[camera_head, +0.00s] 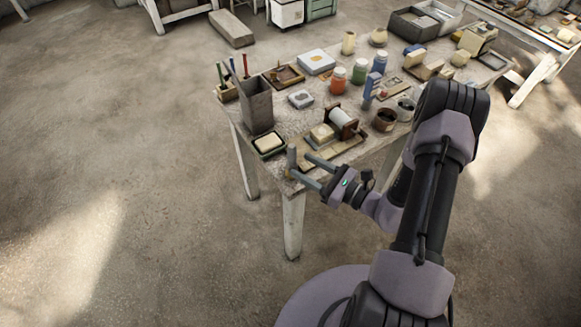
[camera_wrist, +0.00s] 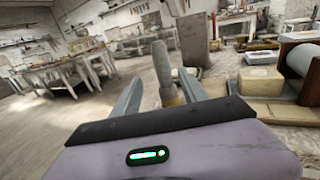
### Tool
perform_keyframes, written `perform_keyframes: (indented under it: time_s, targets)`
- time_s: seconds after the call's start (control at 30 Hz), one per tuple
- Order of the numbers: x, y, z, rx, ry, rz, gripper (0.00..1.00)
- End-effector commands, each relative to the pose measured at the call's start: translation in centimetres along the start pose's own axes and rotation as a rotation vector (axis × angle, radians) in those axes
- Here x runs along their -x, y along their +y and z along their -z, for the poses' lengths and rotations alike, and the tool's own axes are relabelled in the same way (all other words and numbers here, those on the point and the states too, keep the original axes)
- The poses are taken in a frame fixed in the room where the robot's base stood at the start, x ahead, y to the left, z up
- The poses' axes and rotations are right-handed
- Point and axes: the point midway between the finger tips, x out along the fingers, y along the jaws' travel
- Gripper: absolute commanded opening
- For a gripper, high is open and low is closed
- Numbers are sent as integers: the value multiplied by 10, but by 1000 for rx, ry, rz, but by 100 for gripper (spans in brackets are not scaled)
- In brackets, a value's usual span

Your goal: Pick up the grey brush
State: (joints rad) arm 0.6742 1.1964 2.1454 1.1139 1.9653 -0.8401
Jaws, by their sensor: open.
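The grey brush (camera_head: 292,157) stands upright near the table's front corner, with its grey handle up. In the wrist view the brush (camera_wrist: 162,62) rises between my two fingers, with a yellowish lower part (camera_wrist: 171,97) partly hidden behind my gripper body. My gripper (camera_head: 299,164) is open and reaches in over the corner, its fingers level and pointing at the brush. In the wrist view the fingers of my gripper (camera_wrist: 160,76) lie left and right of the brush, with a gap visible on the left. I cannot tell whether either finger touches it.
A tall grey container (camera_head: 257,106) stands behind the brush. A green dish with a cream block (camera_head: 268,143) sits to the left. A wooden board with a white roller (camera_head: 342,120) and cream block (camera_head: 322,133) lies close on the right. Jars crowd the table behind.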

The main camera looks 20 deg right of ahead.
Motion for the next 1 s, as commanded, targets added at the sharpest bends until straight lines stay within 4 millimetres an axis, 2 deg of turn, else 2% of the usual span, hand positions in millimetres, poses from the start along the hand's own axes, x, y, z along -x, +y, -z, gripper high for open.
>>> perform_keyframes:
  time_s: [0.1,0.27,0.5,0.77,1.0]
  targets:
    - [-22,1,2,3,0,-5,51]
    - [-36,0,1,1,0,-2,51]
    - [-79,-6,6,0,0,-4,51]
    - [-85,-7,3,0,0,-2,51]
    - [-84,-7,3,0,0,-2,4]
